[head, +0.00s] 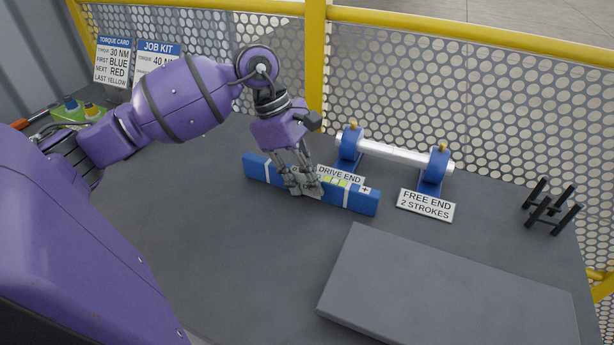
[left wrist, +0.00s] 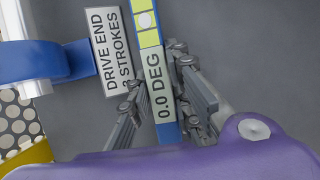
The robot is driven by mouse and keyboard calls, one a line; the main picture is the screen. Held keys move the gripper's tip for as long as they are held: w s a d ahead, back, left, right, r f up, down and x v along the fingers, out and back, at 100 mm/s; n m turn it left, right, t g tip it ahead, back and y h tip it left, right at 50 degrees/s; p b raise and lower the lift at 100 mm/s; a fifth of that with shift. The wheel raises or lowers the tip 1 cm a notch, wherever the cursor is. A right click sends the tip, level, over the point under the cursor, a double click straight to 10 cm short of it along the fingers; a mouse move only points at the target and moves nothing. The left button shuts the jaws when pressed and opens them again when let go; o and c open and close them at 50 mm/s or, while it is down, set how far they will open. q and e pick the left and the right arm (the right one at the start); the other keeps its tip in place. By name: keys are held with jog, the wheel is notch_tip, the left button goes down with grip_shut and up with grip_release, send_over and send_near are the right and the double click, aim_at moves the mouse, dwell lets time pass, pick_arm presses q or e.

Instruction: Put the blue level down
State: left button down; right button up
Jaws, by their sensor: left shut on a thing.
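The blue level (head: 356,196) is a long blue bar with pale bands and yellow-green windows, lying lengthwise from left to right over the dark bench. My left gripper (head: 303,184) is shut on its middle from above. In the left wrist view the fingers (left wrist: 165,105) sit on either side of the level (left wrist: 148,38), beside its "0.0 DEG" display. I cannot tell whether the level's underside touches the bench. The gripper hides part of its middle. My right gripper is not in view.
Behind the level, a silver shaft (head: 394,150) rests on two blue supports, with "DRIVE END" (head: 340,174) and "FREE END" (head: 426,205) plates in front. A grey slab (head: 450,295) lies front right. A black rack (head: 551,206) stands far right. Bench (head: 235,235) front of the level is clear.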

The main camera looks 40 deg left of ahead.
pick_arm(q)
jog(key=c, duration=1.6)
grip_release()
jog(key=v, duration=1.2)
jog(key=shift+r, duration=0.15)
